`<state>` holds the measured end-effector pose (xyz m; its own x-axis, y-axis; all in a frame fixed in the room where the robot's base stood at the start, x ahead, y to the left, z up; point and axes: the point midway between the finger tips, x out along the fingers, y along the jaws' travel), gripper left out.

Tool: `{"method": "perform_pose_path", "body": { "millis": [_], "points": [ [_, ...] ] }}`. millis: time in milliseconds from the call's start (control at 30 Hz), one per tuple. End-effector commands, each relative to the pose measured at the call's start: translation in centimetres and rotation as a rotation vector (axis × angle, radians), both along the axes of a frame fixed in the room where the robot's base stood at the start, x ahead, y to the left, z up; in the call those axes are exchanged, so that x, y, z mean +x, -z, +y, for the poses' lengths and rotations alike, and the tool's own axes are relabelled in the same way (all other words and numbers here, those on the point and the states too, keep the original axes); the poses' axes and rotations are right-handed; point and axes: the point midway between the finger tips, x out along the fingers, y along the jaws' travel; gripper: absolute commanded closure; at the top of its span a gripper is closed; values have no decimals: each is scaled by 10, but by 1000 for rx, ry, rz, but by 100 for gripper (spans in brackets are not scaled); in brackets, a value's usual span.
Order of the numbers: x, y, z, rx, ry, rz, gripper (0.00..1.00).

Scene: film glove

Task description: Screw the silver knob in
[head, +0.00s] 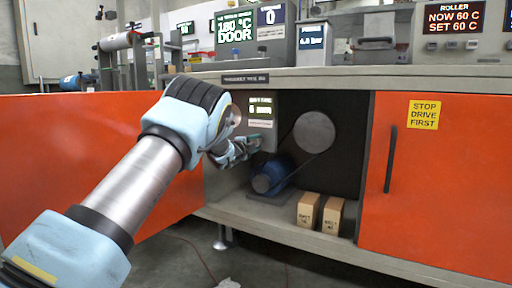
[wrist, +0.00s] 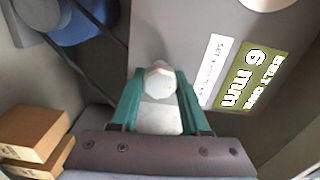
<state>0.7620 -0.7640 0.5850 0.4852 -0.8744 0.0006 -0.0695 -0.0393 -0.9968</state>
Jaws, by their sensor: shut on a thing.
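The silver knob (wrist: 159,80) sits between the two green fingers of my gripper (wrist: 157,92) in the wrist view, and they are shut on it. It has a pale faceted head and stands in front of a grey panel. In the head view my gripper (head: 256,140) reaches into the open cabinet at the grey box (head: 262,110), below its display, and the knob is hidden there. The display (wrist: 254,78) reads 6 mm in the wrist view. How deep the knob sits cannot be told.
Two cardboard boxes (head: 320,211) stand on the cabinet floor, near a blue motor (head: 272,176) and a large grey pulley with a belt (head: 314,131). An orange door (head: 438,200) flanks the opening on the right, and an orange panel (head: 70,150) on the left.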

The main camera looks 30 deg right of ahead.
Motion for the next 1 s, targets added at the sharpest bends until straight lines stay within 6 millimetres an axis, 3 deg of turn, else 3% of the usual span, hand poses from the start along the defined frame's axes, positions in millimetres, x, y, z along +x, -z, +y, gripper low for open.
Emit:
{"method": "perform_pose_path", "body": {
  "millis": [767,800,1000],
  "points": [
    [0,2,0,49,0,-82,100],
    [0,2,0,49,0,-82,50],
    [0,1,0,48,0,-82,27]
  ]
}}
